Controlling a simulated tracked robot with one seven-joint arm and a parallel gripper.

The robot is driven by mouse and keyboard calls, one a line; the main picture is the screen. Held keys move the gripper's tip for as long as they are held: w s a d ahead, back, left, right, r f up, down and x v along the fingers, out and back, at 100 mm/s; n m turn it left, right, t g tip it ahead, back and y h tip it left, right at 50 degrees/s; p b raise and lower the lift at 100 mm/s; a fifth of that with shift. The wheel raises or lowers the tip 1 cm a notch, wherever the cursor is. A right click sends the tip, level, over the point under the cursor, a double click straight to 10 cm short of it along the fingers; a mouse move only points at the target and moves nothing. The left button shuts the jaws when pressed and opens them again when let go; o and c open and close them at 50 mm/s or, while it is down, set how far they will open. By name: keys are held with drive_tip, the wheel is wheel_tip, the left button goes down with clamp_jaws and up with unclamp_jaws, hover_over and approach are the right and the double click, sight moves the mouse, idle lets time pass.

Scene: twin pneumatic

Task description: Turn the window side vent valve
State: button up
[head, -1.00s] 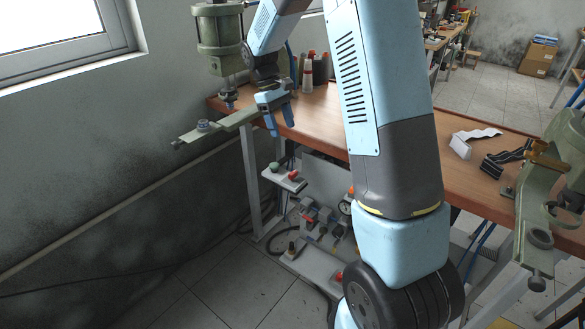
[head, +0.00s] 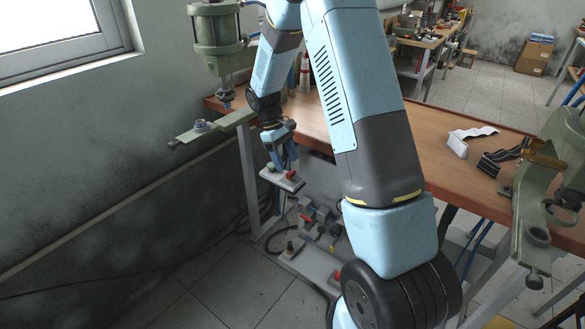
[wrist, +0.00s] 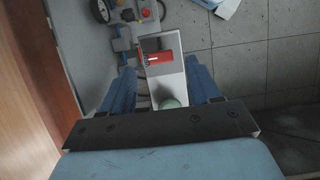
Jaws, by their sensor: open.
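A red-handled valve (wrist: 153,57) sits on a pale narrow panel (wrist: 158,85) that also carries a green round knob (wrist: 171,103). In the head view this red handle (head: 291,174) is below the bench's near edge, just under my gripper (head: 284,162). Other red-handled parts (head: 306,219) are on the lower board. No label shows which is the window side vent valve. In the wrist view, my gripper (wrist: 162,66) is open and empty, with a blue finger on each side of the panel. I cannot tell whether the fingers touch it.
The wooden bench (head: 400,135) lies behind and to the right. A green press with an arm (head: 213,130) hangs at the left near the window (head: 50,35). A gauge (wrist: 99,11) and hoses are on the lower board. The floor at left is mostly clear.

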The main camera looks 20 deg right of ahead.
sight(291, 171)
drive_tip(key=shift+x, duration=1.9)
drive_tip(key=c, duration=1)
drive_tip(key=shift+d, duration=0.3)
drive_tip(key=shift+a, duration=0.15)
drive_tip(key=shift+c, duration=0.2)
